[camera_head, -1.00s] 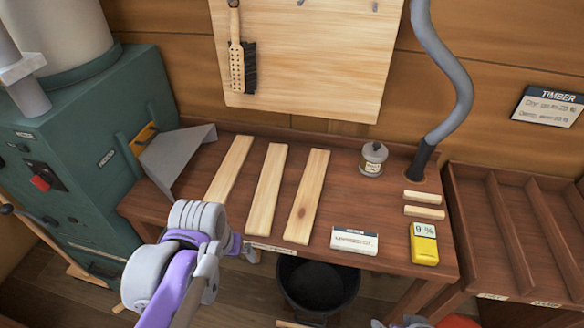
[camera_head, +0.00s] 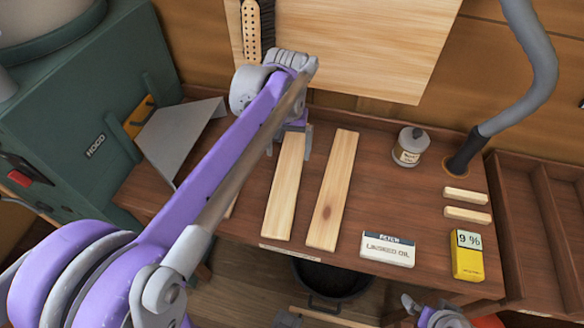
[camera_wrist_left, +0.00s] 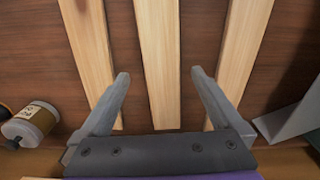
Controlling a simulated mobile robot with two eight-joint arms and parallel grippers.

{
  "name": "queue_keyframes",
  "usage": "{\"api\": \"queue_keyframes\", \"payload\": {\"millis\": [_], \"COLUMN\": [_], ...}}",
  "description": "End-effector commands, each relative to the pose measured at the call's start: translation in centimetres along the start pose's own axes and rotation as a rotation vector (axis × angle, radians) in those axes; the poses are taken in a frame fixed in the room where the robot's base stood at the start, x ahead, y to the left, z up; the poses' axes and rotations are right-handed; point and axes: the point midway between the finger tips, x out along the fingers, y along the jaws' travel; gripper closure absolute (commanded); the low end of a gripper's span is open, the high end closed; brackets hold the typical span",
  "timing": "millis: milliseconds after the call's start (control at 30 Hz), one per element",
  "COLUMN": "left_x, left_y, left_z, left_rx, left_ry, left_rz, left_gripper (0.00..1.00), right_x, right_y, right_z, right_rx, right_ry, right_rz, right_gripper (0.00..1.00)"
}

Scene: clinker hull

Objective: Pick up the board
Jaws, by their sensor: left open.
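Three pale wooden boards lie side by side on the brown bench. The middle board (camera_head: 285,195) has its far end under my left gripper (camera_head: 290,150). The right board (camera_head: 332,195) has a dark knot. The left board (camera_head: 232,208) is mostly hidden behind my left arm. In the left wrist view my left gripper (camera_wrist_left: 158,90) is open and empty, with one finger each side of the middle board (camera_wrist_left: 158,55); its height above the bench is unclear. A part of my right arm shows at the bottom edge, its jaws unclear.
A grey metal hood (camera_head: 175,135) stands left of the boards. A bottle (camera_head: 410,147), a linseed oil card (camera_head: 388,249), a yellow meter (camera_head: 467,255) and two small wood blocks (camera_head: 466,205) are to the right. A dark bucket (camera_head: 335,278) is below the bench front.

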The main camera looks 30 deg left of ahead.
Motion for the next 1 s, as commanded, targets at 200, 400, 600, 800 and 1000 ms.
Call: {"api": "queue_keyframes", "payload": {"millis": [200, 400, 600, 800, 1000], "left_x": [3.0, 4.8, 7.7, 8.6, 8.6], "left_y": [0.0, -0.1, -0.2, -0.1, -0.1], "left_z": [0.0, -0.1, -0.2, -0.1, -0.1], "left_rx": [0.001, 0.001, 0.001, 0.001, 0.002], "left_ry": [0.001, 0.001, 0.002, 0.002, 0.002], "left_rz": [0.0, 0.0, 0.0, 0.001, 0.001], "left_gripper": [0.0, 0.0, 0.0, 0.0, 0.11], "right_x": [0.3, 0.4, 0.7, 0.7, 0.7], "right_y": [0.0, 0.0, 0.0, 0.0, 0.0], "right_z": [0.2, 0.3, 0.4, 0.5, 0.5], "right_rx": [0.0, 0.0, 0.0, 0.0, 0.0], "right_ry": [-0.001, -0.002, -0.003, -0.003, -0.003], "right_rz": [0.0, 0.0, 0.0, 0.0, 0.0], "right_gripper": [0.0, 0.0, 0.0, 0.0, 0.0]}}
